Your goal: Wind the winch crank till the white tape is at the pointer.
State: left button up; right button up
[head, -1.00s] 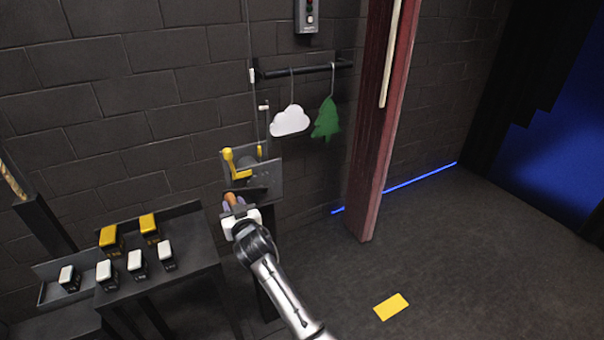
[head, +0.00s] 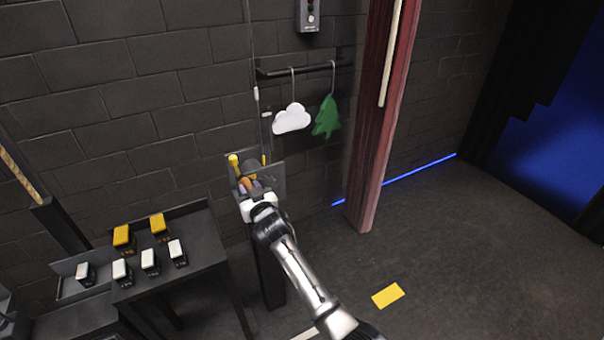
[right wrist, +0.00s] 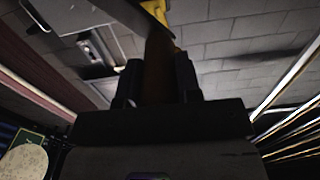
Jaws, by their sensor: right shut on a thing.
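The winch (head: 277,180) is on a dark post by the brick wall, with a yellow crank (head: 233,162). My right gripper (head: 247,187) is shut on the crank's orange-brown handle (head: 248,182). In the right wrist view, the handle (right wrist: 158,65) stands between the two dark fingers, with the yellow crank arm (right wrist: 158,10) beyond. A thin line runs up the wall, with a small white band, likely the white tape (head: 256,93). A small pale piece, likely the pointer (head: 265,115), sits a little lower and to its right. My left gripper is out of view.
A white cloud (head: 291,118) and a green tree (head: 326,117) hang from a dark bar right of the line. A red post (head: 367,190) stands farther right. A yellow floor mark (head: 388,295) lies at right.

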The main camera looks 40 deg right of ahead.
pick_arm(q)
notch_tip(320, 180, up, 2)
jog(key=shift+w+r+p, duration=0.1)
jog(key=shift+p, duration=0.5)
pick_arm(e)
jog(key=d, duration=0.1)
jog(key=d+r, duration=0.1)
jog(key=d, duration=0.1)
jog(key=shift+s+r, duration=0.1)
jog(key=shift+s, duration=0.05)
